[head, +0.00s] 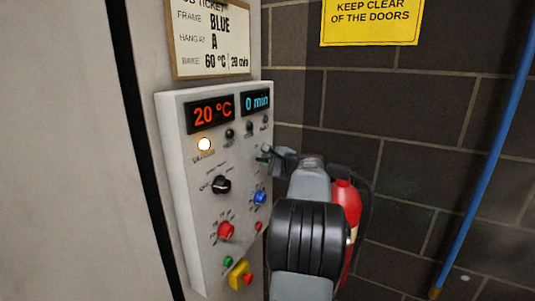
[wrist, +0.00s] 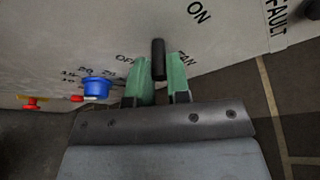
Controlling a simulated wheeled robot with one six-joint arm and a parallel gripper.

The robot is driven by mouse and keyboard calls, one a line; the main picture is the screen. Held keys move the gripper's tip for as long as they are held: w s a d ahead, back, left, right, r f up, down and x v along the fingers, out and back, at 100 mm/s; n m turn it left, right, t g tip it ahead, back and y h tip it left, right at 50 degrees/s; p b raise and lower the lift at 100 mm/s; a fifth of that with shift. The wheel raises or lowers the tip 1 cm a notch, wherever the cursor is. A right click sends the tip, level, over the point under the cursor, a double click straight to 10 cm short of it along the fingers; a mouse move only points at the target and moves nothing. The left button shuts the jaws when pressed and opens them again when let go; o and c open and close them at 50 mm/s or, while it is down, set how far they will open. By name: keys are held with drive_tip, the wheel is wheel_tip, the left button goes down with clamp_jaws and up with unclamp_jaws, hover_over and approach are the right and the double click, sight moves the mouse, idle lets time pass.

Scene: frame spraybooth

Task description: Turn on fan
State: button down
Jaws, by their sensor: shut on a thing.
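The grey control panel (head: 180,190) hangs on the left wall side in the head view. In the wrist view, the black fan switch lever (wrist: 158,50) stands out of the panel face among the printed words OFF, FAN and ON. My gripper (wrist: 162,82) has its green fingers on either side of this lever, shut on it. In the head view, my gripper (head: 266,156) is at the panel's right edge and hides most of the switch. I cannot tell for sure whether the lever is at ON or OFF.
The displays read 20 °C (head: 211,113) and 0 min (head: 257,102). A lamp (head: 204,144) glows yellowish. A black selector (head: 221,184), red knob (head: 226,231) and blue knob (head: 260,198) sit near my gripper. A red fire extinguisher (head: 350,203) stands behind my arm.

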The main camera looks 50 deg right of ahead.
drive_tip(key=r+g+p, duration=0.1)
drive_tip(key=g+p, duration=0.1)
drive_tip(key=p, duration=0.1)
drive_tip(key=shift+w+r+p, duration=0.1)
drive_tip(key=shift+r+p, duration=0.3)
drive_tip(key=g+p, duration=0.2)
drive_tip(key=shift+w+n+p, duration=0.15)
drive_tip(key=shift+n+p, duration=0.15)
drive_tip(key=shift+n, duration=0.1)
drive_tip(key=shift+h, duration=0.3)
drive_tip(key=c, duration=1.1)
unclamp_jaws()
drive_tip(key=shift+a, duration=0.1)
drive_tip(key=b+v, duration=0.3)
drive_tip(key=v, duration=1)
drive_tip(key=shift+r, duration=0.45)
